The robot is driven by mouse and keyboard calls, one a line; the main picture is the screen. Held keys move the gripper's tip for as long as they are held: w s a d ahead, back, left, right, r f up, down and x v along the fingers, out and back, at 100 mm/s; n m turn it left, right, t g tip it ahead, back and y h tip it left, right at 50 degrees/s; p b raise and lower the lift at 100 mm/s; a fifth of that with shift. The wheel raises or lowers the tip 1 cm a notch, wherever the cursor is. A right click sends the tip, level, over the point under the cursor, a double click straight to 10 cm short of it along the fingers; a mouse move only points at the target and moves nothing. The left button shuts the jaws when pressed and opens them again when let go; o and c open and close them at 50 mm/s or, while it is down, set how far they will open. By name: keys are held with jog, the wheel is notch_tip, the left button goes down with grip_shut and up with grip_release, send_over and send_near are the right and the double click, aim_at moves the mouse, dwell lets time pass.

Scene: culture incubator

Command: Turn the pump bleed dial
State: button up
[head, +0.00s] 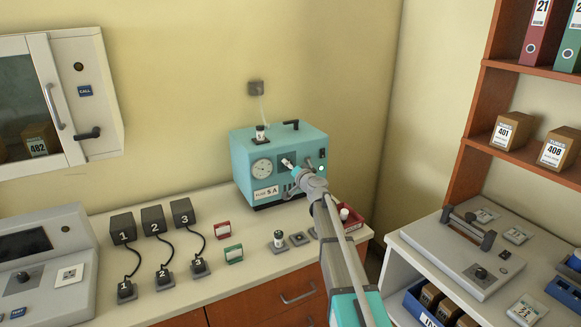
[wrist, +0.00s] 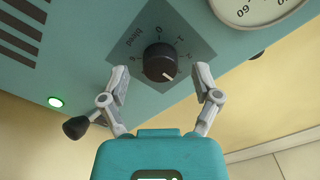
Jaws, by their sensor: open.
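The teal pump box (head: 245,155) stands at the back right of the counter, with a round gauge (head: 262,168) on its front. In the wrist view the black bleed dial (wrist: 160,63) sits on a grey diamond plate (wrist: 160,30) marked "bleed" and with scale marks. Its white pointer line points to the lower right of the picture. My gripper (wrist: 163,82) is open, one finger on each side of the dial, with gaps between fingertips and knob. In the head view my gripper (head: 292,168) is at the pump's front and covers the dial.
The gauge rim (wrist: 258,10) is at the upper right. Numbered black boxes (head: 155,217) stand left on the counter. A red tray (head: 352,220) is beside my arm.

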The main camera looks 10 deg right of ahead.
jog(key=v, duration=1.1)
jog(key=shift+s, duration=0.15)
jog(key=s+a+f+n+g+y+p, duration=0.1)
jog(key=s+a+f+n+g, duration=0.3)
jog(key=s, duration=0.3)
jog(key=s+a+f+n+g+y+p, duration=0.1)
jog(key=s+a+f+n+g, duration=0.1)
jog(key=s+a+f+g, duration=0.5)
jog(key=s+d+f+g+h, duration=0.2)
jog(key=s+d+g+h, duration=0.1)
jog(key=s, duration=0.7)
jog(key=s+d+f+g+h+p, duration=0.1)
jog(key=s+d+f+g+h, duration=0.1)
jog(key=s, duration=0.7)
jog(key=d+g+h, duration=0.1)
jog(key=d+h, duration=0.1)
jog(key=shift+s+m+h, duration=0.3)
jog(key=shift+s, duration=0.05)
jog(key=shift+d, duration=0.15)
dwell(0.6)
